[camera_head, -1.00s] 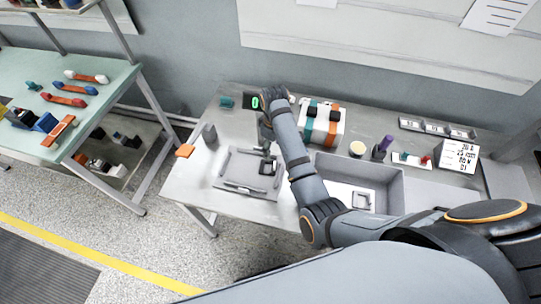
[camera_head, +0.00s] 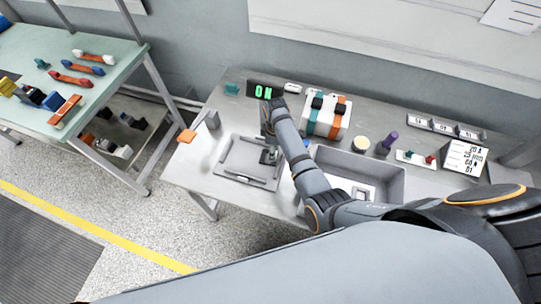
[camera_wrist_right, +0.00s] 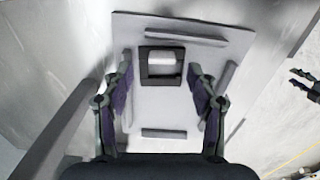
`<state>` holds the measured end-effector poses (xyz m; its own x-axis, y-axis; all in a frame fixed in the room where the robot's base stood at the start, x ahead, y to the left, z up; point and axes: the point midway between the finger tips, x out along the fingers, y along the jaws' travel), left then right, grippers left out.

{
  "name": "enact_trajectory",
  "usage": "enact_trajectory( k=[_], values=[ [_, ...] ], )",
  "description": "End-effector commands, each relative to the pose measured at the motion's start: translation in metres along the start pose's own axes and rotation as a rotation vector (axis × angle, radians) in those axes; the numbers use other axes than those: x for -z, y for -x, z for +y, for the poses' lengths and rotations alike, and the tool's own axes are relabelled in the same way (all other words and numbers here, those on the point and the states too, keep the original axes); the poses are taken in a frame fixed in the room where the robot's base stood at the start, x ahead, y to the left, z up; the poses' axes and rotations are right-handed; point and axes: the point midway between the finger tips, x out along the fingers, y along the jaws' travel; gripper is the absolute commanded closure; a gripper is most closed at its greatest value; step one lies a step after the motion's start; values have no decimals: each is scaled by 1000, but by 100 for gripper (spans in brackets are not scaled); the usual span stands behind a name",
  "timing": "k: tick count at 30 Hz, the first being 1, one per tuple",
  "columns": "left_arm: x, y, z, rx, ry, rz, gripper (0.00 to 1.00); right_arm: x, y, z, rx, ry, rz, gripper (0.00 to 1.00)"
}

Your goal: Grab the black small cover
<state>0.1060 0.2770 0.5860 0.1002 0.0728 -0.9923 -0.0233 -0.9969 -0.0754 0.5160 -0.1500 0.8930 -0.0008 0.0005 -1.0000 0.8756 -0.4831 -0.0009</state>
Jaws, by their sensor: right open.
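The black small cover (camera_wrist_right: 162,66) is a dark square frame with a pale middle. It lies on a grey plate with raised bars (camera_wrist_right: 176,118) in the right wrist view. In the head view the cover (camera_head: 268,157) shows only partly beside my right arm. My right gripper (camera_wrist_right: 162,90) is open, its purple-padded fingers spread either side of the plate's middle. The cover lies between and a little beyond the fingertips, with nothing gripped. Two dark fingers standing apart at the right edge of the wrist view look like my left gripper (camera_wrist_right: 305,84); it is empty.
A grey bin (camera_head: 385,180) stands right of the plate. Behind are a green-lit display (camera_head: 264,90) reading ON and a white box with teal and orange bands (camera_head: 325,115). A grey post (camera_head: 212,119) stands left of the plate. A side table (camera_head: 100,60) is at left.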

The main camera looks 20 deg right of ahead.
Motion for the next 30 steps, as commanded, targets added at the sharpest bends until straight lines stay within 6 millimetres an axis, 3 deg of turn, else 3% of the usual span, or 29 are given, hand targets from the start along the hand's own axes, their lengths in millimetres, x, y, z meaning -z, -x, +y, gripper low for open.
enact_trajectory(
  k=[2, 6, 14, 26, 30],
  values=[
    [1, 10, 1, -2, 1, 0, 60, -2, -10, -3, 4, 0, -2, 42],
    [1, 7, 1, -2, 1, 1, 60, -2, -30, -2, 1, -1, -1, 42],
    [1, 7, 1, -2, 1, 1, 60, -1, -33, -2, -1, -1, 1, 43],
    [1, 7, -2, 2, -1, 0, 60, -2, -33, -2, 0, -1, 0, 97],
    [1, 7, -2, 2, -1, 0, 60, -1, -33, -2, 0, -1, 0, 100]
  ],
)
